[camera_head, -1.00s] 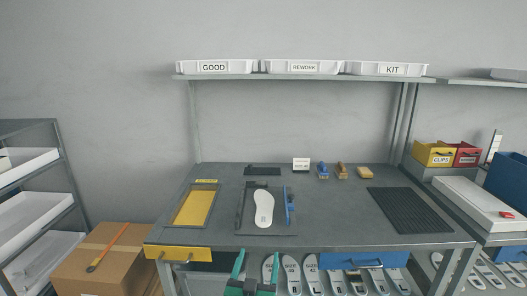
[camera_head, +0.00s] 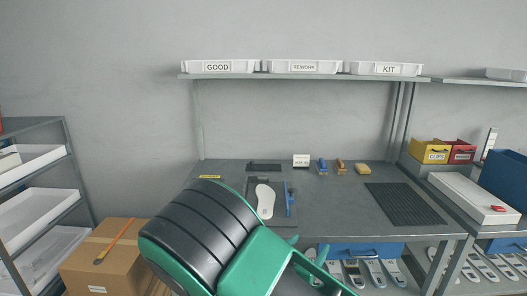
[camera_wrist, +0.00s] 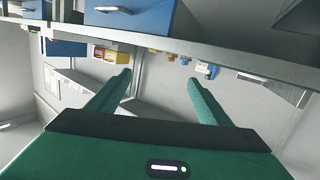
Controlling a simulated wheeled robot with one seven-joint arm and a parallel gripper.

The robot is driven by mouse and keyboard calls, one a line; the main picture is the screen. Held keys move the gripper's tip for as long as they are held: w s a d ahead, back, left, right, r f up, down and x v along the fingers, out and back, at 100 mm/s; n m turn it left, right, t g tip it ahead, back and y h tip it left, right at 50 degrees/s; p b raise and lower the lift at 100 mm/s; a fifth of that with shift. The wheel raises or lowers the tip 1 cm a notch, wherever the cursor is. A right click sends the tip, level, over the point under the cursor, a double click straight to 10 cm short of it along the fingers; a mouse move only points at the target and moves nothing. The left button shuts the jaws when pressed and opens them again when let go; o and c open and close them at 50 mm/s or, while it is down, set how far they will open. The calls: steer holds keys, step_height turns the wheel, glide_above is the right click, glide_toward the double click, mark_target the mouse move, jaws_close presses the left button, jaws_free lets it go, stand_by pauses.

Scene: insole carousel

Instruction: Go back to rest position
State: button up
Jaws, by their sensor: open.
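My gripper (camera_wrist: 160,95) shows in the wrist view with its two green fingers spread wide apart and nothing between them. In the head view my green and black arm fills the lower middle, and the fingers (camera_head: 322,262) show in front of the table's front edge. The arm hides the left front part of the grey worktable (camera_head: 335,205). A white insole (camera_head: 265,201) lies on a dark plate on the table, beyond the arm and apart from the gripper.
A shelf above holds white bins labelled GOOD (camera_head: 217,67), REWORK (camera_head: 303,67) and KIT (camera_head: 388,69). A ribbed black mat (camera_head: 405,204) lies on the right. A cardboard box (camera_head: 103,262) stands at left.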

steer(key=s+d+r+m+g, duration=0.1)
steer(key=s+d+g, duration=0.3)
steer(key=d, duration=0.4)
steer(key=s+d+r+m+g, duration=0.15)
steer(key=s+d+g, duration=0.25)
steer(key=d, duration=0.5)
steer(key=s+d+r+m+g, duration=0.15)
steer(key=s+d+g, duration=0.25)
steer(key=d, duration=0.4)
steer(key=s+d+r+n+g+y, duration=0.1)
steer(key=s+r+y, duration=0.3)
steer(key=s, duration=0.8)
steer(key=s+d+r+n+y, duration=0.1)
steer(key=s+r+y, duration=0.3)
steer(key=s, duration=0.7)
steer(key=shift+s+r+n+g+y, duration=0.4)
steer(key=shift+n+y, duration=0.2)
steer(key=shift+n, duration=0.1)
